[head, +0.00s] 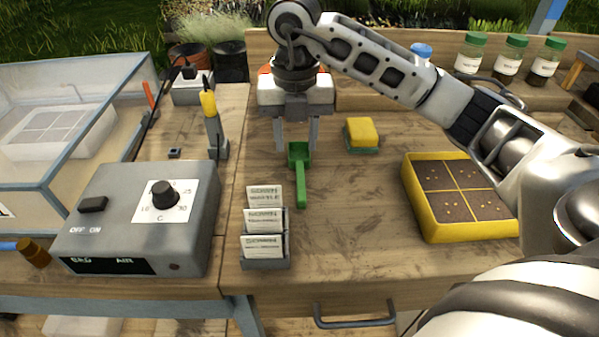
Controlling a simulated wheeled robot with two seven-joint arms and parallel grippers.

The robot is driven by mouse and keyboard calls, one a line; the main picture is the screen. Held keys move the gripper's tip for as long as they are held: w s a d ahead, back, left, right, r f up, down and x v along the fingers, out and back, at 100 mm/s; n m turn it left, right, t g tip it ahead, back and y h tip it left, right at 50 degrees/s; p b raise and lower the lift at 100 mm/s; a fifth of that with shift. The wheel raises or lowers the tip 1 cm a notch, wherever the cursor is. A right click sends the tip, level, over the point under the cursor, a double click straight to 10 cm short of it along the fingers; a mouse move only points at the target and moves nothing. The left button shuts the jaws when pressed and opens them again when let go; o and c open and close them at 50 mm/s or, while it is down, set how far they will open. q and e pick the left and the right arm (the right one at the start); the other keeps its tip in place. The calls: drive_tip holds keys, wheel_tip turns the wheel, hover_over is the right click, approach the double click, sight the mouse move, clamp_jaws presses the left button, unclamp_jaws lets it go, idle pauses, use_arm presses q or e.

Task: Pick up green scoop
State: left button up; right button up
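The green scoop (300,176) lies on the wooden bench near the middle, its square head at the back and its handle pointing toward the front. My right gripper (297,148) points down at the scoop's head from above. Its two fingers are apart, one on each side of the head. I cannot tell whether the fingers touch the scoop or how high they are above the bench. My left gripper is not in view.
A yellow sponge (361,133) and a yellow seed tray (470,231) lie to the right. A grey control box (135,240) stands at the left. Bench between scoop and tray is clear.

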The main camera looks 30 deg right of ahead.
sight(301, 176)
drive_tip(key=shift+f, duration=0.8)
drive_tip(key=f, duration=0.1)
drive_tip(key=s+f, duration=0.1)
drive_tip(key=f, duration=0.2)
drive_tip(key=shift+s+f+p, duration=0.25)
drive_tip(key=shift+f+p, duration=0.05)
drive_tip(key=shift+f, duration=0.4)
drive_tip(key=shift+c, duration=0.3)
clamp_jaws()
